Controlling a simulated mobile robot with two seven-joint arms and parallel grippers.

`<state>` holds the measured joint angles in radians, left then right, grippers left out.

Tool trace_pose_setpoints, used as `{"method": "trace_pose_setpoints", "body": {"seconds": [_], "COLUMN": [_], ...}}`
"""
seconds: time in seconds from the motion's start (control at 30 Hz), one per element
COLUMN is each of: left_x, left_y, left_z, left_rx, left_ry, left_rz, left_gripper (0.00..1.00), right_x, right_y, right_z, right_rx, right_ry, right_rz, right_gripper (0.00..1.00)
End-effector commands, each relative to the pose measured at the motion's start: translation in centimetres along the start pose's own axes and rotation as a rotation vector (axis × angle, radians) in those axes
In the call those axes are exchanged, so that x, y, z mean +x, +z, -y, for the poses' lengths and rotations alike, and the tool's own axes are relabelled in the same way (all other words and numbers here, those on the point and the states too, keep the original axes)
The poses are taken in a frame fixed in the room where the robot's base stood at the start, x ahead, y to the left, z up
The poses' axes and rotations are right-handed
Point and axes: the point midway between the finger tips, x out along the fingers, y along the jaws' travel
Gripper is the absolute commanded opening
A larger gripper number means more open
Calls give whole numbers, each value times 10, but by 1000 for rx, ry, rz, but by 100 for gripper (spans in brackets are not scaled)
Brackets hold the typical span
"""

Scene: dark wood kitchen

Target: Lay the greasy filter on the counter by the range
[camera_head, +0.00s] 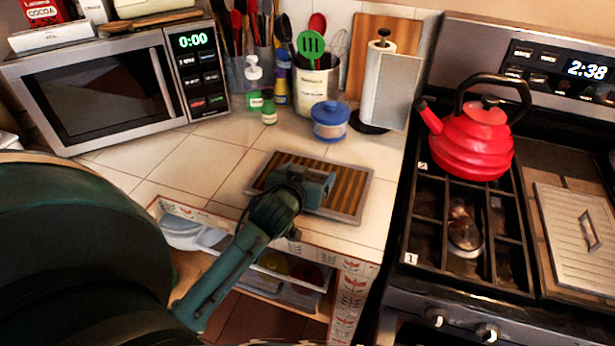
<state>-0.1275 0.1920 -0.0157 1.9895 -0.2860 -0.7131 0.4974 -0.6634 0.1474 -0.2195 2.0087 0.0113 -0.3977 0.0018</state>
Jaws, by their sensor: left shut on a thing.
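The greasy filter (347,190) is a flat rectangular panel with a grey metal frame and brown and tan stripes. It lies flat, or nearly so, at the white tiled counter (215,160), left of the range (470,255). My left gripper (318,188) is over the filter's middle and shut on it; the fingertips are largely hidden by the gripper body. I cannot tell whether the filter's underside fully touches the tiles. My right gripper is out of view.
A blue lidded pot (330,121) and a paper towel holder (385,90) stand behind the filter. A microwave (105,90) is at the left. A red kettle (472,140) sits on the range. An open drawer (290,268) is below the counter edge. Bare tiles lie left of the filter.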

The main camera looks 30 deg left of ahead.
Motion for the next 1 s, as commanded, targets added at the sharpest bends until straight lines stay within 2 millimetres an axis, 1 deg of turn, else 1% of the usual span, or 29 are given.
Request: {"method": "trace_pose_setpoints", "body": {"seconds": [0.03,0.1,0.33,0.47,0.5,0.7,0.9,1.0], "left_x": [2,2,3,4,4,4,4,1], "left_y": [4,7,7,10,10,10,10,7], "left_z": [0,0,0,0,0,0,0,0], "left_rx": [-1,-2,-2,-2,-1,-1,-1,-1], "left_ry": [1,2,2,1,1,1,1,1], "left_rz": [-1,-3,-4,-3,-1,0,0,0], "left_gripper": [52,52,52,52,85,100,100,100], "right_x": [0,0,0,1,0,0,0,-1], "right_y": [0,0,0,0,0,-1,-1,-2], "right_z": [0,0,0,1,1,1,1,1], "right_rx": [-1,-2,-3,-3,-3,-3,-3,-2], "right_ry": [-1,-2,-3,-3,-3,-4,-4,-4], "right_rz": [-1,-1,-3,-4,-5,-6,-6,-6], "right_gripper": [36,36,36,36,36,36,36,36]}}
